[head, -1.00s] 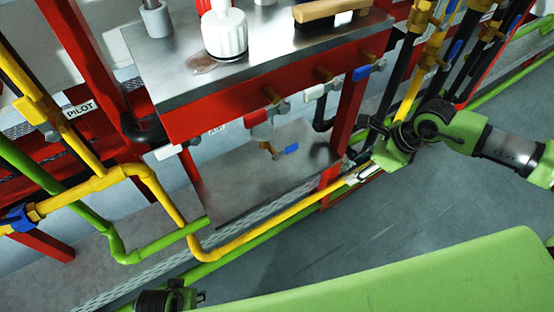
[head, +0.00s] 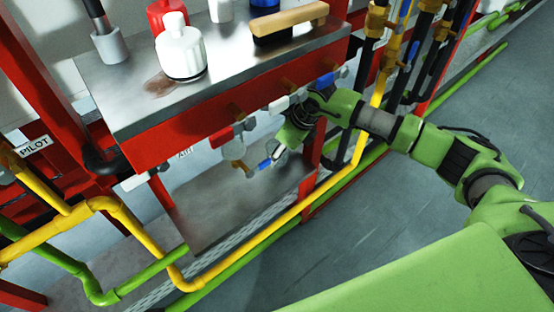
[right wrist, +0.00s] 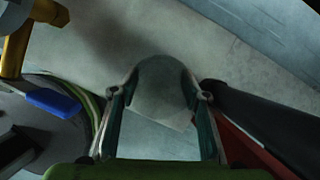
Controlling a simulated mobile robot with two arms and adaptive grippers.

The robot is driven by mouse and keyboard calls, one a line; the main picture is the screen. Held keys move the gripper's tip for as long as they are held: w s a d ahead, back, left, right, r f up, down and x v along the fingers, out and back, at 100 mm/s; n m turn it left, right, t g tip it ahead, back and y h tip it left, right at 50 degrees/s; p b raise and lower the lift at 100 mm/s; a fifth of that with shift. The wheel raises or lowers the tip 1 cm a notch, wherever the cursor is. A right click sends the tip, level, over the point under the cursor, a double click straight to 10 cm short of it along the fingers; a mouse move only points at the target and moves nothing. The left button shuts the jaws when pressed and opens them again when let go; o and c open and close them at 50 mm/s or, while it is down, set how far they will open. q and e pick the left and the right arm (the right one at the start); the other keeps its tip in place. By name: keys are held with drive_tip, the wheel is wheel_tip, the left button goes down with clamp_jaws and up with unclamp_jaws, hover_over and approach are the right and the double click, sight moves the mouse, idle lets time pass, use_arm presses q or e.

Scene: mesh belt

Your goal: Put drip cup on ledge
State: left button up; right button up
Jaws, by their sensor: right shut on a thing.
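In the right wrist view my right gripper (right wrist: 160,92) is shut on a smooth, rounded grey cup (right wrist: 165,88) that looks see-through. In the head view this gripper (head: 284,146) is below the front edge of the metal top, near a blue valve handle, and partly hides the cup. The lower grey metal ledge (head: 205,205) lies below and to the left of it; the gripper appears above its right part. My left gripper is not in view.
A red post (head: 309,165) and yellow pipe (head: 270,230) stand near my right arm. A blue valve handle (right wrist: 55,103) is left of the fingers. A white jar (head: 182,52) and wooden-handled brush (head: 290,22) are on the metal top (head: 120,85). Open floor lies right.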

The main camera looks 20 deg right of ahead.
wheel_tip(320, 180, down, 4)
drive_tip(key=shift+a+r+b, duration=0.1)
drive_tip(key=shift+r+b, duration=0.15)
drive_tip(key=shift+b, duration=0.05)
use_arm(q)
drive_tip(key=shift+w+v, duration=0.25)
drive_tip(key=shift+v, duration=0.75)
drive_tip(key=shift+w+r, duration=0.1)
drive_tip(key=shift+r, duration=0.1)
use_arm(e)
drive_tip(key=shift+f, duration=0.1)
drive_tip(key=o, duration=1)
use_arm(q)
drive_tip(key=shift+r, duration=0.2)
use_arm(e)
drive_tip(key=p+v, duration=0.1)
drive_tip(key=v, duration=0.4)
drive_tip(key=shift+w+r, duration=0.1)
drive_tip(key=shift+r, duration=0.15)
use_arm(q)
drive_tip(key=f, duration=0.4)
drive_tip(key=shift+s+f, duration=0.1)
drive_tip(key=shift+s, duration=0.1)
use_arm(e)
drive_tip(key=s+d, duration=0.8)
drive_tip(key=s, duration=0.1)
drive_tip(key=shift+f, duration=0.15)
